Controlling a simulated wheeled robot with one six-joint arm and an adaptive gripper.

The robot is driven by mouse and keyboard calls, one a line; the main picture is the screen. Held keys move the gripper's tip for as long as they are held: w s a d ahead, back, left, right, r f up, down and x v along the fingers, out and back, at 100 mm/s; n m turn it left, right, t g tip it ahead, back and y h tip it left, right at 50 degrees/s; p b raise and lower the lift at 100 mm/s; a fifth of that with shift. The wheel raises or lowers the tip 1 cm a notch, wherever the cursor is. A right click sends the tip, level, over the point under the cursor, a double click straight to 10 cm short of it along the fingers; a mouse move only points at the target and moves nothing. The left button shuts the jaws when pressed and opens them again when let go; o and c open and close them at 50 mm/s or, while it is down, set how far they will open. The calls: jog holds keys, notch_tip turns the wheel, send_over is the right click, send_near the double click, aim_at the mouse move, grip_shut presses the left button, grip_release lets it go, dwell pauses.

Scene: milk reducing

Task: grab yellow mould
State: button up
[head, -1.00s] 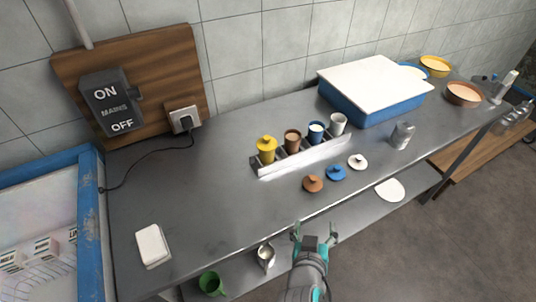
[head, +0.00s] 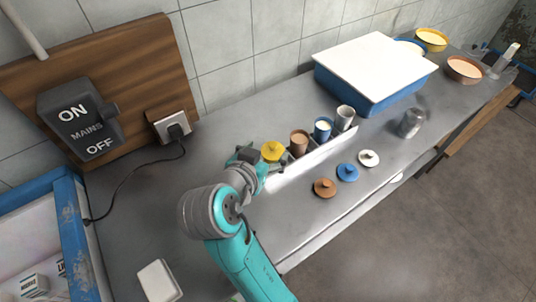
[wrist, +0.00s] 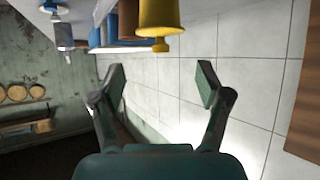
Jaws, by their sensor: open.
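The yellow mould (head: 272,150), with a knobbed yellow lid on top, stands at the left end of a metal rack (head: 315,156) on the steel counter. It shows upside down at the top of the wrist view (wrist: 160,16). My gripper (head: 256,165) is right beside it on its left, partly hiding its body in the head view. In the wrist view my gripper (wrist: 162,78) is open with nothing between its fingers. The yellow mould lies beyond the fingertips, near the upper edge. I cannot tell the exact gap.
Brown (head: 299,142), blue (head: 323,128) and white (head: 345,116) moulds stand in the same rack. Their lids, brown (head: 324,187), blue (head: 347,172) and white (head: 369,158), lie in front. A blue container (head: 378,92) is behind. A white block (head: 159,280) lies at front left.

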aim_at(272, 146)
jog(key=x, duration=0.4)
jog(key=shift+f, duration=0.1)
jog(key=shift+f+x, duration=0.25)
jog(key=shift+x, duration=1.05)
jog(key=shift+f+x, duration=0.2)
jog(key=shift+x, duration=1.1)
jog(key=shift+s+a, duration=0.15)
jog(key=shift+s, duration=0.05)
jog(key=c, duration=1.1)
